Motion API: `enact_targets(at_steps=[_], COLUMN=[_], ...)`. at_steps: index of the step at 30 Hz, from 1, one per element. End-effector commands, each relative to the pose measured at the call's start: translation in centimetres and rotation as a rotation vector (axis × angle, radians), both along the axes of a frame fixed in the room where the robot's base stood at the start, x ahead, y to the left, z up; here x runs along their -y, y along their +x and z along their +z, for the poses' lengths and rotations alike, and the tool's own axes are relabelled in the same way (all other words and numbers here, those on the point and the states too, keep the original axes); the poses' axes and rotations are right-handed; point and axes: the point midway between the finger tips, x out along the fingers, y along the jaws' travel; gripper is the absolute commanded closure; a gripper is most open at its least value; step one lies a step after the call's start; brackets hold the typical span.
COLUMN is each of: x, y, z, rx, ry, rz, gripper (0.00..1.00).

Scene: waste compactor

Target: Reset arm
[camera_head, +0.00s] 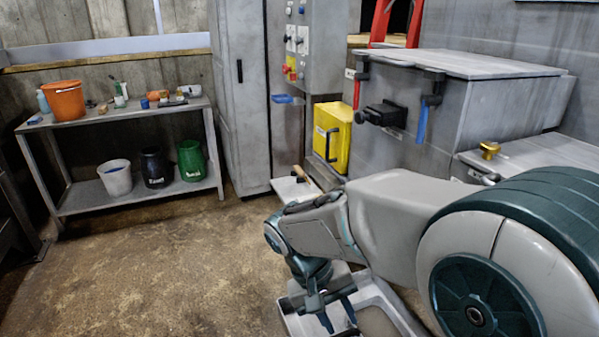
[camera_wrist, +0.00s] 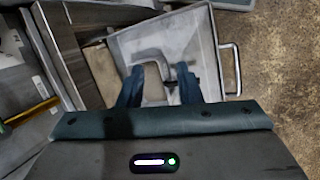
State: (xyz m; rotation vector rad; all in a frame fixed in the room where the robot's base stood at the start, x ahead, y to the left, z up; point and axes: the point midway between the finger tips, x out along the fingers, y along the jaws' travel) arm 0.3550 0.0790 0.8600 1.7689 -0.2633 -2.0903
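My arm reaches forward from the right side of the head view, its end pointing down. My gripper (camera_head: 339,317) is open, its two dark fingers apart with a gap between them. The wrist view also shows my gripper (camera_wrist: 160,78), with no thing clearly held between the fingers. It is over a grey metal tray (camera_wrist: 216,50) with a wire handle (camera_wrist: 237,66) on its right. A curved grey item (camera_wrist: 151,56) lies inside the tray. Part of the tray (camera_head: 380,292) is hidden behind my arm in the head view.
A bench (camera_head: 90,204) at the left holds an orange bucket (camera_head: 64,100), tools and several containers. A tall grey cabinet (camera_head: 238,100) stands at the back. A yellow box (camera_head: 335,135) and the grey compactor (camera_head: 480,65) stand behind my arm. The floor (camera_head: 160,270) at left is clear.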

Motion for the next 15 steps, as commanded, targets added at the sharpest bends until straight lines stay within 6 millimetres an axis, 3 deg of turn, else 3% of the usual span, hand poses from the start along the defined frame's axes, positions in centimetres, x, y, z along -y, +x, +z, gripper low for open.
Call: enact_targets(at_steps=[1,3,9,15], x=[1.3,2.5,5.5,7.3], y=[-0.6,-1.4,-3.6,-5.3], z=[3.1,5.3,11.0,14.9], rx=[0.024,0.057,0.194,0.341], ry=[0.055,0.128,0.301,0.396], rz=[-0.024,-0.042,-0.085,-0.106], gripper=[0.68,0.68,0.68,0.68])
